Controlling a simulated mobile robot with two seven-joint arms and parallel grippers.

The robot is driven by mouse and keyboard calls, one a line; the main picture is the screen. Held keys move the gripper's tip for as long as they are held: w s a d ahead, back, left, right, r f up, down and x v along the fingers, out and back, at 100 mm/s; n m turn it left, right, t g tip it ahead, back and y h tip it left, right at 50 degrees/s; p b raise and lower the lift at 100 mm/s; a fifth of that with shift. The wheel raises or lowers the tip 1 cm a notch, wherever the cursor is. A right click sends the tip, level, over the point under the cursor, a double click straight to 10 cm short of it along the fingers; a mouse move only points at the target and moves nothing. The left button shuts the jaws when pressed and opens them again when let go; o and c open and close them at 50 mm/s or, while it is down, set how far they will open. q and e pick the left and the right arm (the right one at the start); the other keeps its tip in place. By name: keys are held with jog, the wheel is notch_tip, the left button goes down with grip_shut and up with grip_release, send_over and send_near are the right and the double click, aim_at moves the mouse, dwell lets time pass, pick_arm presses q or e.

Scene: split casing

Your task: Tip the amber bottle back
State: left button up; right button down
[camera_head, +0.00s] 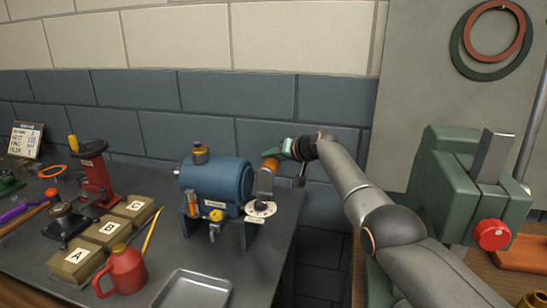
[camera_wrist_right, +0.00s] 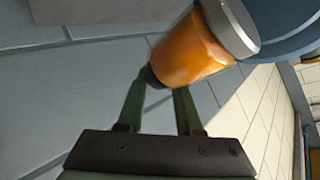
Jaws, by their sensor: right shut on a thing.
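The amber bottle (camera_head: 269,164) is at the right side of the blue casing (camera_head: 217,180). In the wrist view, its orange body (camera_wrist_right: 188,52) is tilted and has a grey metal part at its upper right end. My right gripper (camera_head: 277,154) comes in from the right. In the wrist view, its green fingers (camera_wrist_right: 160,80) close on the bottle's small dark tip. In the head view, a grey piece (camera_head: 265,183) shows directly below the amber part, above a white disc (camera_head: 260,210). My left gripper is not in view.
Boxes marked A, B and C (camera_head: 78,262), a red oil can (camera_head: 122,270) and a metal tray (camera_head: 190,290) stand at the front left. A red stand (camera_head: 94,175) is behind the boxes. A green machine (camera_head: 455,180) is at the right. The bench's right edge is near the casing.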

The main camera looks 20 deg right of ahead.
aim_at(277, 165)
jog(key=shift+s+a+f+g, duration=0.1)
jog(key=shift+s+f+g, duration=0.1)
jog(key=shift+f, duration=0.45)
jog(key=shift+s+f+g, duration=0.1)
jog(key=shift+s+f, duration=0.05)
jog(key=shift+f, duration=0.45)
jog(key=shift+c, duration=2.2)
grip_release()
jog(key=shift+s+r, duration=0.1)
jog(key=r, duration=0.5)
jog(key=shift+d+r, duration=0.2)
jog(key=shift+r, duration=0.1)
jog(key=shift+s+r+b, duration=0.25)
jog(key=shift+r+b, duration=0.05)
jog(key=s+r, duration=0.2)
jog(key=s+a+r+b, duration=0.1)
jog(key=s+r, duration=0.1)
jog(key=r, duration=0.1)
jog(key=shift+a, duration=0.1)
jog(key=s+a+r+b, duration=0.1)
jog(key=s+r, duration=0.3)
jog(key=s, duration=0.4)
jog(key=shift+s+a+b, duration=0.15)
jog(key=shift+a+b, duration=0.15)
jog(key=shift+a, duration=0.55)
